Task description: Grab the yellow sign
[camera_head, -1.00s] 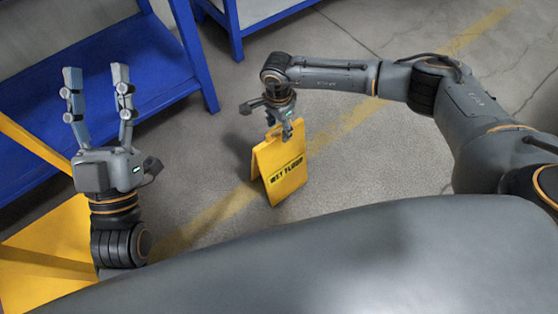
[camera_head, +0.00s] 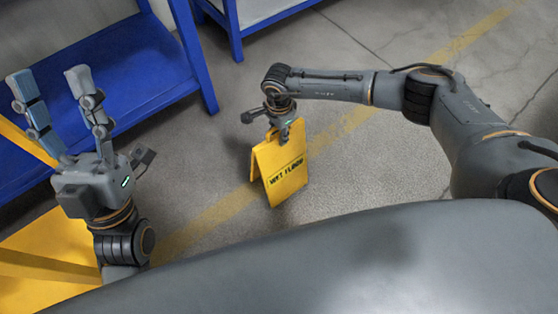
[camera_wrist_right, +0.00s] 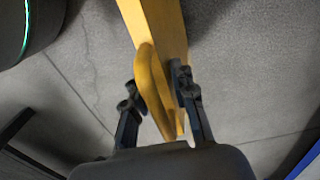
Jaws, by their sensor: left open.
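The yellow sign (camera_head: 285,172), a folded A-shape with dark lettering, stands upright on the floor near the middle of the head view. My right gripper (camera_head: 286,132) points down at its top edge. In the right wrist view the sign's yellow top loop (camera_wrist_right: 150,85) lies between the two fingers of my right gripper (camera_wrist_right: 156,88). The fingers are close on both sides of it; whether both press on it I cannot tell. My left gripper (camera_head: 52,88) is open and empty, fingers up, at the left, far from the sign.
A blue shelf frame (camera_head: 150,60) stands at the upper left, with another blue frame (camera_head: 235,35) behind it. A yellow structure (camera_head: 40,245) is at the lower left. The grey floor (camera_head: 370,165) around the sign is clear, with a faded yellow stripe.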

